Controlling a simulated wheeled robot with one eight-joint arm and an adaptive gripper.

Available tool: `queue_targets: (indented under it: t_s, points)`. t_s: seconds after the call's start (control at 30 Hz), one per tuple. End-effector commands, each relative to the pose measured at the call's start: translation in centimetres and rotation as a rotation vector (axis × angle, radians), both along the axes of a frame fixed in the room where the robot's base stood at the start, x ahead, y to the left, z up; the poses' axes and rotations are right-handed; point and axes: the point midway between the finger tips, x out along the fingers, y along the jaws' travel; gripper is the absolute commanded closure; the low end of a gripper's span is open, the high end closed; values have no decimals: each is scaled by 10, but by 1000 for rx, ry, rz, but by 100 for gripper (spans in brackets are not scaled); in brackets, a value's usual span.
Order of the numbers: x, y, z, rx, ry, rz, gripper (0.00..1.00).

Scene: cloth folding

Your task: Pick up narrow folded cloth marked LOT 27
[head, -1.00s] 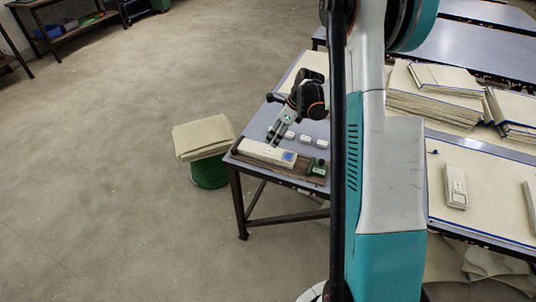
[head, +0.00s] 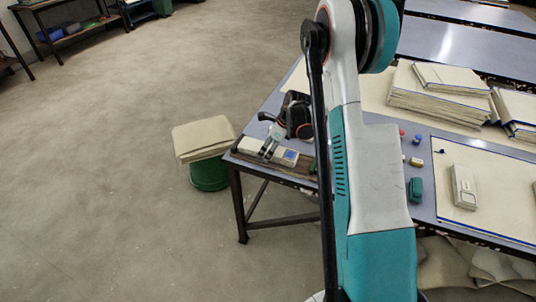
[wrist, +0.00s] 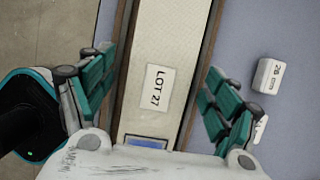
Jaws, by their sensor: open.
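The narrow folded cloth (wrist: 172,35) is pale cream with a white LOT 27 label and a blue patch at its near end. It lies lengthwise between brown strips in the wrist view. In the head view the cloth (head: 283,154) is at the table's near left corner, partly hidden by my gripper. My gripper (wrist: 158,70) is open, with its green-padded fingers on either side of the cloth. In the head view my gripper (head: 268,150) is low over the cloth. I cannot tell whether the fingers touch it.
A white block marked 28 (wrist: 269,76) lies right of the cloth. A green bin (head: 209,174) topped with folded cloth (head: 203,137) stands left of the table. Folded stacks (head: 435,96), a green object (head: 415,190) and a pale device (head: 464,187) are to the right.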

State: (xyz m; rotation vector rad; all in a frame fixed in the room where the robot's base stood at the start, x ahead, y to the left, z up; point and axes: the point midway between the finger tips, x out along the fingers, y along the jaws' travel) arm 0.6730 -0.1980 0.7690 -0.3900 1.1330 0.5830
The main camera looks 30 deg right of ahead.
Motion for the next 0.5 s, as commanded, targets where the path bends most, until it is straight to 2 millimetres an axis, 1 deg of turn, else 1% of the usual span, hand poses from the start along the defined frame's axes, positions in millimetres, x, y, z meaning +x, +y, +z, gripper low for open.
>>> queue_targets:
  t_s: [0.13, 0.17, 0.2, 0.27, 0.3, 0.37, 0.5]
  points:
    - [0, 0, 1, 0, 0, 0, 18]
    - [0, 0, 1, 0, 0, 0, 25]
    - [0, 0, 1, 0, 0, 0, 34]
    - [0, 0, 1, 0, 0, 0, 48]
    - [0, 0, 1, 0, 0, 0, 57]
    - [0, 0, 1, 0, 0, 0, 69]
    - [0, 0, 1, 0, 0, 0, 69]
